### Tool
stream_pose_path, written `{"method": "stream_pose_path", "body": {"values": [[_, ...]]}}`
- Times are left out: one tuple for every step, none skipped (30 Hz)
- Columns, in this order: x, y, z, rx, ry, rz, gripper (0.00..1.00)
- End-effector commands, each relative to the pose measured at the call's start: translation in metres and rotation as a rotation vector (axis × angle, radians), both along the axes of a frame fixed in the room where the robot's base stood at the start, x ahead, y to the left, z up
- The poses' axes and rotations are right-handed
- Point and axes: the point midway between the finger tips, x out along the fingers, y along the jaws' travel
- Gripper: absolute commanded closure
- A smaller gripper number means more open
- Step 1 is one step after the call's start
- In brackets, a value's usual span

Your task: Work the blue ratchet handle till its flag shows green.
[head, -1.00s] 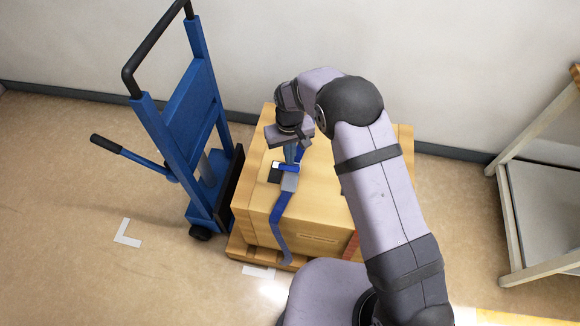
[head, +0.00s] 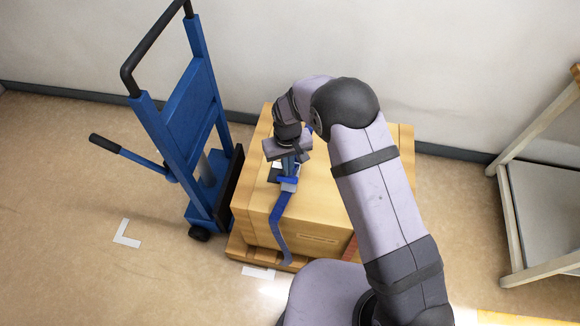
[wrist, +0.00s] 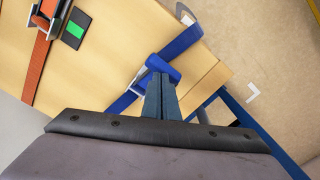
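The blue ratchet handle (head: 287,180) is on a blue strap (head: 277,217) that runs over the wooden crate (head: 318,205). In the wrist view the handle (wrist: 164,68) is a short blue bar at my fingertips. My gripper (head: 289,171) points down at it; in the wrist view its fingers (wrist: 160,82) are close together and appear shut on the handle. A dark plate (head: 273,175) beside the blue ratchet is mostly covered by my gripper, and its flag colour cannot be told.
An orange strap (wrist: 37,65) with its own ratchet (wrist: 48,15) crosses the crate; a green flag (wrist: 75,30) on a dark plate is beside it. A blue hand truck (head: 185,120) stands left of the crate. A pale frame (head: 540,190) stands at right.

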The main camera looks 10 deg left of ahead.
Motion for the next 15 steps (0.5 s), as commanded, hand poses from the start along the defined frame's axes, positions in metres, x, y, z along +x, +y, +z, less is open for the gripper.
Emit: {"method": "stream_pose_path", "body": {"values": [[0.0, 0.0, 0.0, 0.001, -0.001, 0.0, 1.0], [0.0, 0.0, 0.0, 0.001, -0.001, 0.0, 1.0], [0.0, 0.0, 0.0, 0.0, 0.0, 0.0, 1.0], [0.0, 0.0, 0.0, 0.0, 0.0, 0.0, 1.0], [0.0, 0.0, 0.0, 0.0, 0.0, 0.0, 1.0], [0.0, 0.0, 0.0, 0.0, 0.0, 0.0, 1.0], [0.0, 0.0, 0.0, 0.0, 0.0, 0.0, 1.0], [-0.001, 0.0, -0.001, -0.001, 0.001, 0.0, 1.0], [-0.002, 0.0, -0.002, -0.001, 0.001, 0.0, 1.0], [-0.003, 0.0, -0.004, -0.001, 0.002, 0.0, 1.0], [-0.004, 0.0, -0.005, -0.001, 0.002, 0.0, 1.0], [-0.005, 0.0, -0.008, -0.002, 0.003, 0.0, 1.0], [-0.007, 0.0, -0.01, -0.002, 0.003, 0.0, 1.0], [-0.008, 0.0, -0.012, -0.001, 0.002, 0.0, 1.0], [-0.01, 0.0, -0.015, -0.001, 0.002, 0.0, 1.0]]}}
